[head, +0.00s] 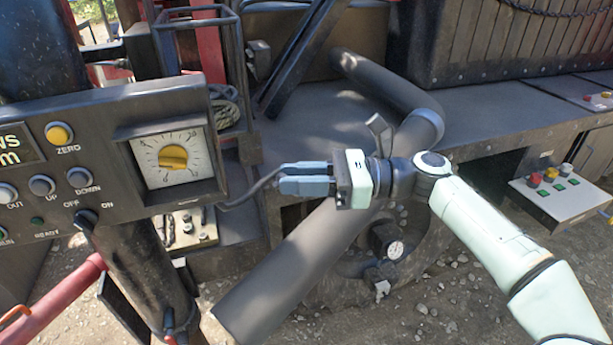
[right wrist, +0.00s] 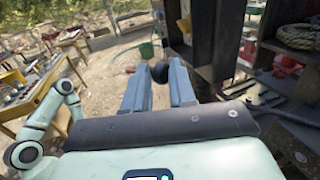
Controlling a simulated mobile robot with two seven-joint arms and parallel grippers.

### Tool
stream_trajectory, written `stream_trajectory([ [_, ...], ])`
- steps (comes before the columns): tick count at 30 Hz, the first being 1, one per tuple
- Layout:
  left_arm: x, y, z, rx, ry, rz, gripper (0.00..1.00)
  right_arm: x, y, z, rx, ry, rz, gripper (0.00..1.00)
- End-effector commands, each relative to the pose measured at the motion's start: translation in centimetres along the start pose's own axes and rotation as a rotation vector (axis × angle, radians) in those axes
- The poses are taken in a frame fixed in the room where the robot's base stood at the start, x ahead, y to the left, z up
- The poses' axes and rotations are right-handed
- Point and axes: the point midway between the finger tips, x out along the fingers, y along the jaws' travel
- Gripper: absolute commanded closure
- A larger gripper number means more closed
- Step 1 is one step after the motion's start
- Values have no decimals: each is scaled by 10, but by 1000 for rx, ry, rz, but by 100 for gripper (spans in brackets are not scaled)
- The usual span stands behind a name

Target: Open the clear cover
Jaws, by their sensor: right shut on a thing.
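My right gripper (head: 280,178) is to the right of the dial box, with its fingers pointing left. It is shut on a thin dark curved piece (head: 243,200) that runs to the lower right corner of the dial box frame (head: 219,165). Behind the frame is a white dial face (head: 187,141) with a yellow knob. I cannot clearly make out a clear cover over it. In the right wrist view, a dark rounded end (right wrist: 158,72) shows between the fingertips of the right gripper (right wrist: 155,77). My left gripper is not in view.
The control panel (head: 100,110) with buttons and switches fills the left. A dark post stands below it, with a red bar to its left. Gravel ground is at lower right.

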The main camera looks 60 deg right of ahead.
Motion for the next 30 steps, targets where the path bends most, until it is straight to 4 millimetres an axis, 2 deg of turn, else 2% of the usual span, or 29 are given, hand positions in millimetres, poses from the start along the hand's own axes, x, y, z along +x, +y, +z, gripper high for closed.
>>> stream_trajectory([
  [1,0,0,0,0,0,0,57,7,-3,-1,6,5,-6,100],
  [9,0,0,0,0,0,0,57,8,-3,-1,5,5,-4,100],
  [10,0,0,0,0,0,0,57,8,-3,-1,5,5,-4,69],
  [12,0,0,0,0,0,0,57,7,-3,-1,5,5,-5,49],
  [30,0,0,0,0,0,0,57,5,-5,-4,5,12,-12,49],
])
